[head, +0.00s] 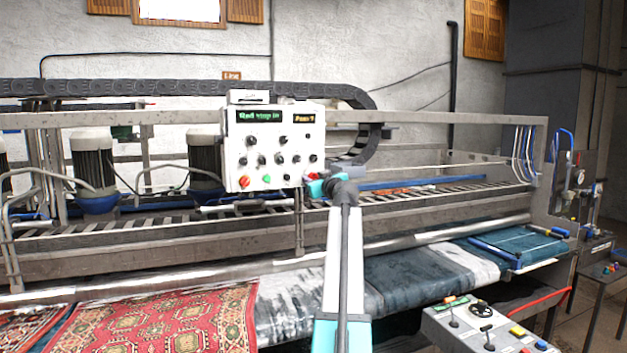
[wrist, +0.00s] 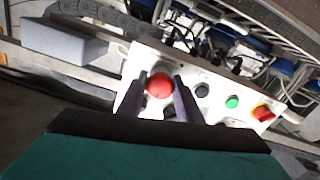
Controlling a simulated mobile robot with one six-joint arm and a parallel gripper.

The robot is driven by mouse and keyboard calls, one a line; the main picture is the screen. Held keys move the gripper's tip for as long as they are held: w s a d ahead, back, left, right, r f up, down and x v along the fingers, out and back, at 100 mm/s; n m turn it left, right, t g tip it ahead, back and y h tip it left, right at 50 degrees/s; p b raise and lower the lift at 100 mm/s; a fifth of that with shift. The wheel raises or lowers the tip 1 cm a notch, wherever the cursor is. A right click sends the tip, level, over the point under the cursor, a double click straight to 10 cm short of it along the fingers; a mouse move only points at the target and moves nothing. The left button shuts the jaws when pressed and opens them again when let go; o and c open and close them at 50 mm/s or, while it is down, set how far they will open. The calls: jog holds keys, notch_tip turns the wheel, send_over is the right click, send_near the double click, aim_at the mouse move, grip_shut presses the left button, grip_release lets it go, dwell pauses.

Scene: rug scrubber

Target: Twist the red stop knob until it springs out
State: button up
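The red stop knob (wrist: 159,85) is a round red cap on the white control panel. In the wrist view it sits between the two fingers of my gripper (wrist: 160,88), one on each side. The fingers look open, with little room beside the cap; contact is not clear. In the head view my gripper (head: 319,187) is at the lower right corner of the control panel (head: 273,137), and the red knob (head: 312,176) shows only in part beside it. The panel's green display seems to read "Red stop in".
A green button (wrist: 232,102) and a red-and-yellow switch (wrist: 264,112) are on the same panel, with several black knobs (head: 262,160). A metal rail (head: 420,118) and cable chain (head: 200,88) run behind. A patterned rug (head: 165,315) lies below. A second console (head: 470,325) stands at lower right.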

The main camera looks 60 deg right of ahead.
jog(key=c, duration=0.4)
